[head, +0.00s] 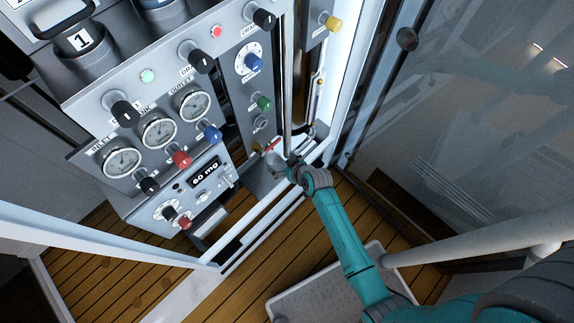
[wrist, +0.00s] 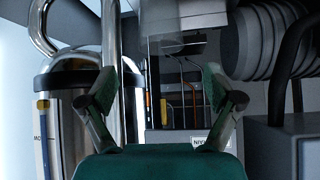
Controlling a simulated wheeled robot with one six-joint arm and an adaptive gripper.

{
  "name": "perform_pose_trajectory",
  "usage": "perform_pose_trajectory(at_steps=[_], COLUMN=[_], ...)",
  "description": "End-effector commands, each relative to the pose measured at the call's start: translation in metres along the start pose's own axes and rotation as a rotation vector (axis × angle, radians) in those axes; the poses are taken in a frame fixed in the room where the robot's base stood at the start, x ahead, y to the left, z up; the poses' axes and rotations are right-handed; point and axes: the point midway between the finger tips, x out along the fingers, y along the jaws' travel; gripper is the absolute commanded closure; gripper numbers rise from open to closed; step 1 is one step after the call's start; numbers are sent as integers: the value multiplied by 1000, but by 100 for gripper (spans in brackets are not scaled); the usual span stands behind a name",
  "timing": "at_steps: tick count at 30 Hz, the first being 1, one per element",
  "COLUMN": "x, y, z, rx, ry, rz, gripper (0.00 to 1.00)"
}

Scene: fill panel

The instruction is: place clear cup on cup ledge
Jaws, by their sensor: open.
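My gripper (head: 281,163) is at the panel's lower right side, at the end of my teal arm. In the wrist view my gripper (wrist: 159,82) has its two fingers spread wide, with nothing held between them. A see-through, round-rimmed shape, perhaps the clear cup (wrist: 166,42), shows beyond and above the fingertips; it is apart from them in the picture. I cannot make out the cup in the head view. A grey shelf-like surface, possibly the cup ledge (head: 259,184), lies just left of my gripper, partly hidden by it.
The fill panel (head: 150,90) with gauges and coloured knobs stands at the left. A glass pane (head: 470,110) and dark frame are at the right. In the wrist view a metal canister (wrist: 72,110) stands left, a ribbed cylinder (wrist: 275,45) right, and a labelled box (wrist: 190,143) behind.

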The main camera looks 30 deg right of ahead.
Motion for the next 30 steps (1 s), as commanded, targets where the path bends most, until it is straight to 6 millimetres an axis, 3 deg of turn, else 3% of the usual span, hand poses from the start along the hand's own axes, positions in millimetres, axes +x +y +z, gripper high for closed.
perform_pose_trajectory(at_steps=[6, 16, 20, 23, 30], x=[-22, -26, -34, -54, -134], y=[0, 0, -3, -9, -27], z=[0, 0, 10, 27, 71], rx=[0, 0, 4, 11, 34], ry=[0, 0, 7, 26, 115], rz=[1, 0, 10, 31, 100], gripper=[10, 10, 10, 10, 10])
